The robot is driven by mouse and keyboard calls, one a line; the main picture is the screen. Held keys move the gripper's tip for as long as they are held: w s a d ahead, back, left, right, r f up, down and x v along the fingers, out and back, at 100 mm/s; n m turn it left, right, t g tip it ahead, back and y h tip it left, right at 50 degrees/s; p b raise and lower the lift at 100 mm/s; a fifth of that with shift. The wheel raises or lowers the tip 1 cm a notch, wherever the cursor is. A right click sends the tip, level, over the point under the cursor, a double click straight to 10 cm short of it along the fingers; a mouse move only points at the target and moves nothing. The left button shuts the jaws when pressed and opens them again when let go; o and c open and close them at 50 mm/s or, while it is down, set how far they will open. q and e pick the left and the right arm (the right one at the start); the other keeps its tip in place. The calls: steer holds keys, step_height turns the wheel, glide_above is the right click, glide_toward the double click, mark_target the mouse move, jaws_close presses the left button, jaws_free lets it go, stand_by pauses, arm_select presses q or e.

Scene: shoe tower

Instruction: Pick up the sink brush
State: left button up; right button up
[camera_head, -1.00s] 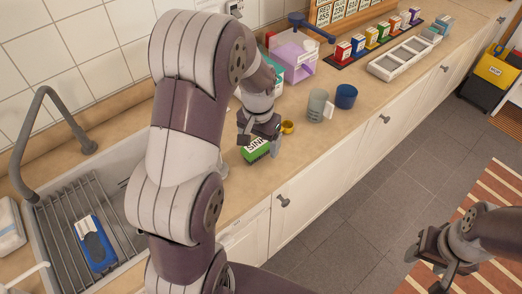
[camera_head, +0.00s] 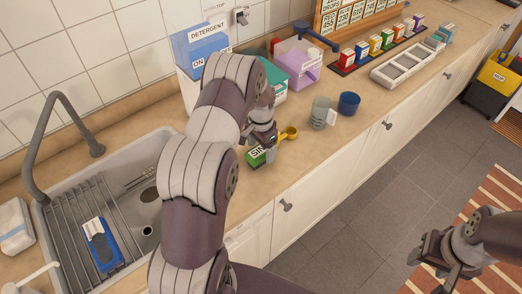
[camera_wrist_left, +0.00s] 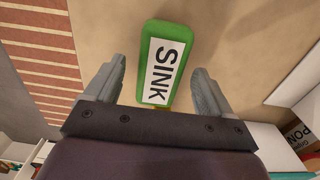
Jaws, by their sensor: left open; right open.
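The sink brush (camera_head: 256,158) is a green block with a white label reading SINK, lying on the tan counter near its front edge. In the left wrist view the sink brush (camera_wrist_left: 163,62) lies between the spread fingers, with gaps on both sides. A small yellow bit shows at its near end; the rest there is hidden by my gripper. My left gripper (camera_head: 262,143) is open and close over the brush; it also shows in the left wrist view (camera_wrist_left: 158,75). My right gripper (camera_head: 430,270) is open and empty, out over the floor at the lower right.
A yellow scoop (camera_head: 290,133), a grey-green cup (camera_head: 320,112) and a blue cup (camera_head: 349,103) stand to the right. A detergent box (camera_head: 190,50) and purple bin (camera_head: 299,66) stand behind. The sink (camera_head: 150,225) at left holds a rack with a blue item (camera_head: 103,246).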

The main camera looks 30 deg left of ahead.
arm_select(q)
steer(key=shift+f, duration=0.8)
steer(key=c, duration=1.1)
steer(key=shift+r, duration=0.2)
